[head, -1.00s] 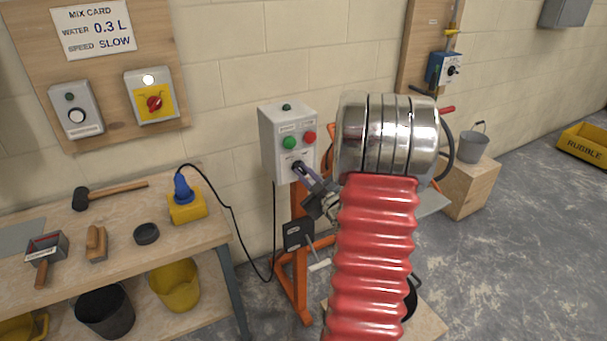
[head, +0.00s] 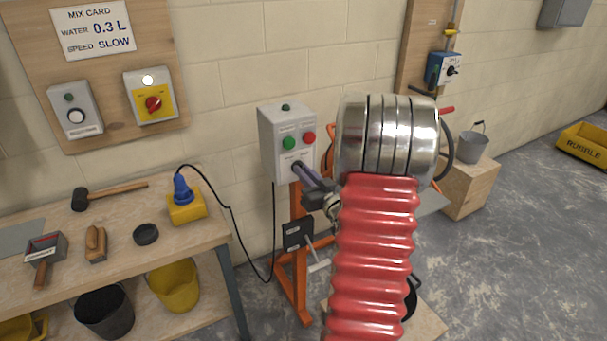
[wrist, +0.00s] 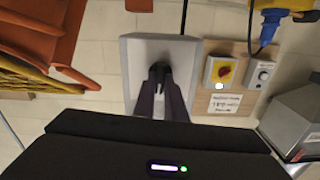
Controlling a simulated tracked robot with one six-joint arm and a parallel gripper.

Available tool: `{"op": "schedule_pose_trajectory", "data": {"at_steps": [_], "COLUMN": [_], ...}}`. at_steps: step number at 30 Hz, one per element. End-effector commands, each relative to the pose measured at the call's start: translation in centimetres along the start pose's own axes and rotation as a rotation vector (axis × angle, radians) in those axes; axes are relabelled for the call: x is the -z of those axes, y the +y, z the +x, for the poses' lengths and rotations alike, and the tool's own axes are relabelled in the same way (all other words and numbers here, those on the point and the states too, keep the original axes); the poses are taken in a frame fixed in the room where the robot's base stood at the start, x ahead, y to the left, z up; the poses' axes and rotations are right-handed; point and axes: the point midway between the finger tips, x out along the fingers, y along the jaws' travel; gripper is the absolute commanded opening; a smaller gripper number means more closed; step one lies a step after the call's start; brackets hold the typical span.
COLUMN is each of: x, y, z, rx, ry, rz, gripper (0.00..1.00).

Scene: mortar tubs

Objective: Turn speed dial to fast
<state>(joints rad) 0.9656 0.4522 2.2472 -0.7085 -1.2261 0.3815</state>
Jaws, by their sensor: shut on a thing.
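The grey control box (head: 270,150) stands on an orange frame in the head view, with a green button (head: 289,143) and a red button (head: 308,137). My gripper (head: 298,168) reaches the lower part of its front face. In the wrist view, my gripper's fingers (wrist: 160,78) are closed on the dark speed dial (wrist: 159,67) on the box face (wrist: 185,55). The fingers hide most of the dial, and I cannot read its setting. The small labels on the box are too blurred to read.
A mix card (head: 93,30) on the wall board reads water 0.3 L, speed SLOW. A workbench (head: 125,262) with tools and a yellow-and-blue plug unit (head: 187,205) stands at left. The orange frame (head: 302,290) is below the box. Open floor lies at right.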

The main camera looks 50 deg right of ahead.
Motion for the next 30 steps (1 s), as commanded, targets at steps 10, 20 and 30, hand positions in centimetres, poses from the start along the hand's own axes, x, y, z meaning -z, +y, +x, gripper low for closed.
{"op": "schedule_pose_trajectory", "data": {"at_steps": [10, 20, 30], "x": [-0.20, -0.24, -0.26], "y": [0.03, 0.15, 0.21], "z": [-0.02, -0.03, -0.04], "rx": [0.002, 0.000, -0.001], "ry": [-0.004, -0.004, -0.004], "rz": [0.312, 0.490, 0.530], "gripper": [0.00, 0.00, 0.00]}}
